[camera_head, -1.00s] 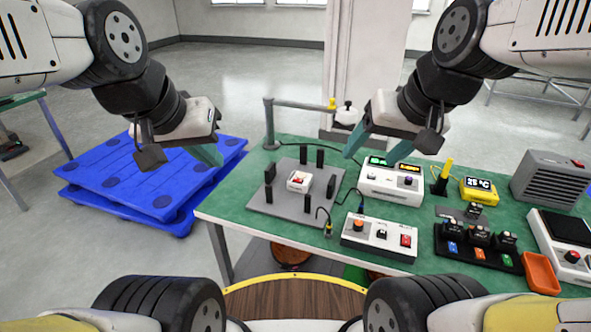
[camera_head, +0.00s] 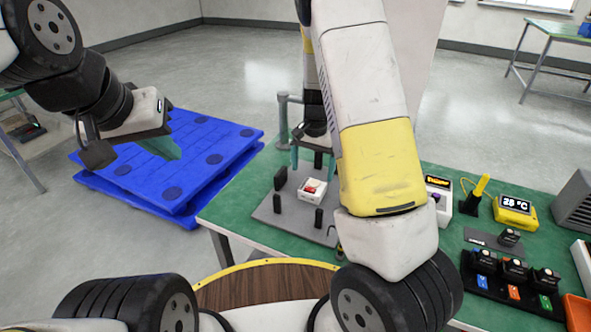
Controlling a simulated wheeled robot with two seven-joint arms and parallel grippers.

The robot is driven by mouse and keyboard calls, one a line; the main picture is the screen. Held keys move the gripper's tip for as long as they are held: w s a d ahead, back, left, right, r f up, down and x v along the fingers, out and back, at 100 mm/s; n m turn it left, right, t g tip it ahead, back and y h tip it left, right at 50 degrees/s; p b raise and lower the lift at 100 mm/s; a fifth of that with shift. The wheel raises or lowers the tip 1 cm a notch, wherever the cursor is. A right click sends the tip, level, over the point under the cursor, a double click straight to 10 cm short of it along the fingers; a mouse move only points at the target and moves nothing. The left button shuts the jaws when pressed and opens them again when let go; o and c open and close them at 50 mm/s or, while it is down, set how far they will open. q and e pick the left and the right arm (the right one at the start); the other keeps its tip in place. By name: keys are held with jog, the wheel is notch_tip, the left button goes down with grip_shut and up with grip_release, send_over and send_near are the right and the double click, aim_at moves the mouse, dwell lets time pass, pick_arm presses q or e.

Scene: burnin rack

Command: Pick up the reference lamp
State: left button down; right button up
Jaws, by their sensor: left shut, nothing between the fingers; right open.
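I cannot tell for sure which thing is the reference lamp. A small black unit (camera_head: 509,237) with a clear top sits on a labelled grey plate (camera_head: 478,237) at the right of the green table. A white block with a red switch (camera_head: 312,189) sits on a grey fixture plate (camera_head: 268,213) with black posts. My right gripper (camera_head: 312,160) is open and empty over the back of this fixture, its teal fingers pointing down. My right forearm hides part of the fixture and the table's middle. My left gripper (camera_head: 162,147) is shut and empty, left of the table, above the pallet.
A black tray (camera_head: 490,282) holds several black units with coloured labels. A yellow temperature display (camera_head: 515,211), a yellow probe (camera_head: 478,190) and a grey vented box (camera_head: 574,205) stand at the right. A blue pallet (camera_head: 215,160) lies on the floor. Green tabletop (camera_head: 238,205) is bare at the left.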

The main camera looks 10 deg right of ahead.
aim_at(313, 186)
jog(key=shift+w+f, duration=0.3)
jog(key=shift+f, duration=0.55)
jog(key=f, duration=0.7)
jog(key=shift+w+d, duration=0.15)
jog(key=shift+d, duration=0.1)
jog(key=shift+c, duration=0.4)
jog(key=c, duration=1.5)
jog(key=shift+r, duration=0.1)
